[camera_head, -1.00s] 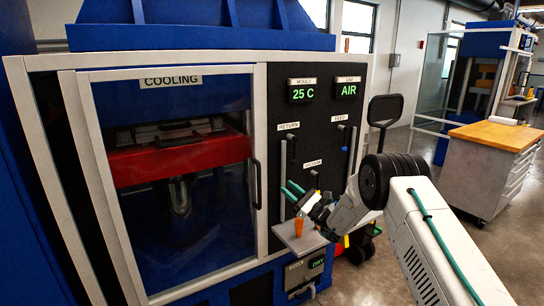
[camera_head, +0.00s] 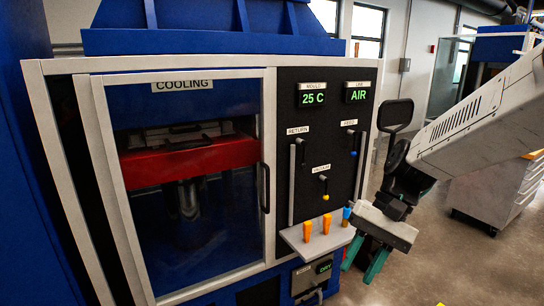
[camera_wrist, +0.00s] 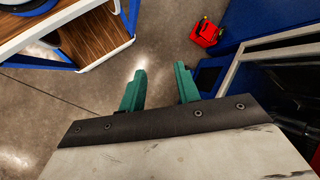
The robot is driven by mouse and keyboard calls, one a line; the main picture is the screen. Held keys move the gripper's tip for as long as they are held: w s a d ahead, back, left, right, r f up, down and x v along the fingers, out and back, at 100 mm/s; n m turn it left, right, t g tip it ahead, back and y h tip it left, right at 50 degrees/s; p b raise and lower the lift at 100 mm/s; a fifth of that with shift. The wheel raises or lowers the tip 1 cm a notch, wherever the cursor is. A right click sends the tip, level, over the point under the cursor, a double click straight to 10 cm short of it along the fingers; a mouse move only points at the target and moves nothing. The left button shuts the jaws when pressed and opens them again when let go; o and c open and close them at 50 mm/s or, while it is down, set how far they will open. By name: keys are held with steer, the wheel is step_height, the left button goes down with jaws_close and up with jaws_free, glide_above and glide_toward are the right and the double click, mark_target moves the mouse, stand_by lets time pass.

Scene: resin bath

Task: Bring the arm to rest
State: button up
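My gripper (camera_head: 360,264) hangs to the right of the cooling machine's front, beside the small white shelf, with its teal fingers pointing down. In the wrist view, my gripper (camera_wrist: 160,75) has its two fingers apart with only bare floor between them. It is open and empty. My arm comes in from the right edge of the head view.
The cooling machine's glass door (camera_head: 190,185) is closed. Two orange pegs (camera_head: 307,230) and a blue peg (camera_head: 346,216) stand on the white shelf (camera_head: 318,242) close to my gripper. A red object (camera_wrist: 206,33) lies on the floor. A grey cabinet (camera_head: 490,198) stands at right.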

steer(key=s+d+r+n+t+h, duration=0.1)
steer(key=s+d+r+t+h, duration=0.1)
steer(key=s+d, duration=0.3)
steer(key=s+d+r+n+t+h, duration=0.2)
steer(key=s+d, duration=0.3)
steer(key=s, duration=0.5)
steer(key=shift+r+t+h, duration=0.5)
steer(key=shift+t+h, duration=0.1)
steer(key=shift+h, duration=0.2)
steer(key=shift+s, duration=0.1)
